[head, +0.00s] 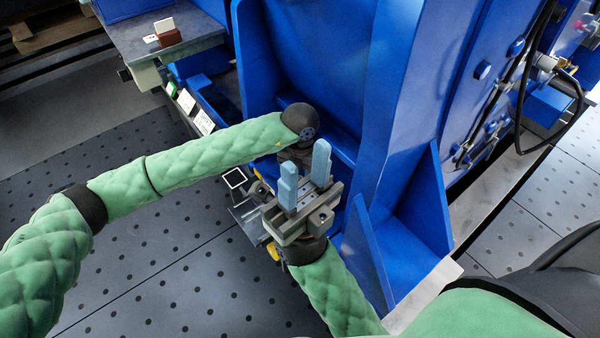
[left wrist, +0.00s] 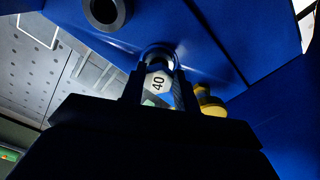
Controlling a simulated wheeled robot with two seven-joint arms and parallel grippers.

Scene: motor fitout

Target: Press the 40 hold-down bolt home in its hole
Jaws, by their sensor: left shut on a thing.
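The 40 hold-down bolt (left wrist: 158,82) shows in the left wrist view as a pale head marked "40". My left gripper (left wrist: 157,92) is shut on it, with dark fingers on either side. The bolt's far end meets a round, shadowed ring on the blue motor foot (left wrist: 215,55); how deep it sits is hidden. In the head view my left gripper is mostly hidden behind my right one, beside the blue housing (head: 400,110). My right gripper (head: 305,176) is open, with its blue fingers apart and nothing between them.
A dark round collar with a hole (left wrist: 105,12) is on the blue foot nearby. A yellow part (left wrist: 210,102) stands right beside the held bolt. A grey bench (head: 165,45) is at the upper left. A blue gusset (head: 430,205) stands right of my right gripper.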

